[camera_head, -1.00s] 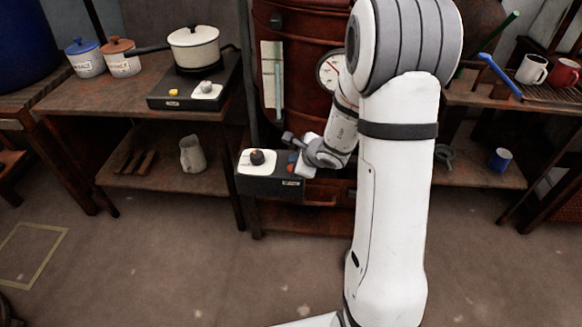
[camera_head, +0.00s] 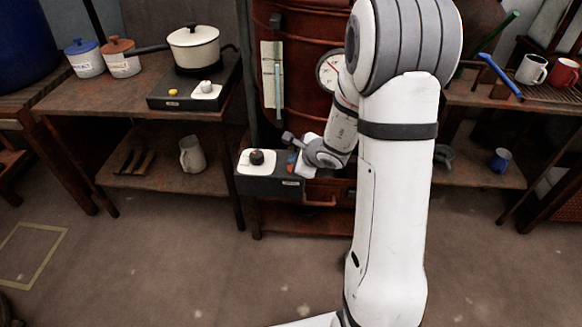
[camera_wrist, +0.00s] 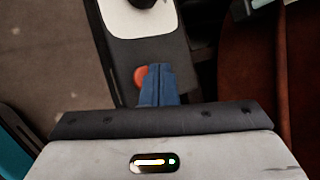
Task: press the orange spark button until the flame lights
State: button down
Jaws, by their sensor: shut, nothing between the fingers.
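The orange spark button (camera_wrist: 141,76) sits on the dark control box (camera_head: 262,187), beside its white plate with a black knob (camera_head: 256,157). In the head view only a bit of the orange button (camera_head: 291,158) shows beside my fingers. My gripper (camera_wrist: 158,70) is shut and empty, its blue fingertips together at the button and covering its right part in the wrist view. I cannot tell whether the tips touch the button or how far it is pressed. In the head view my gripper (camera_head: 294,167) is at the right end of the box.
A red-brown vat (camera_head: 307,100) with a round dial (camera_head: 329,72) stands behind the box. On the left bench (camera_head: 120,96) are a cream pot (camera_head: 193,49) on a burner unit and two lidded jars. A shelf with mugs stands at right. The floor in front is clear.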

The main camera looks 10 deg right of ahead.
jog(key=shift+f, duration=0.1)
jog(key=shift+f+b, duration=0.35)
jog(key=shift+b, duration=0.4)
jog(key=shift+f+b, duration=0.45)
jog(key=shift+b, duration=0.2)
dwell(0.4)
jog(key=shift+r, duration=0.15)
jog(key=shift+r+p, duration=0.5)
jog(key=shift+r, duration=0.25)
notch_tip(320, 180, up, 5)
jog(key=p, duration=0.3)
jog(key=shift+p, duration=0.35)
dwell(0.6)
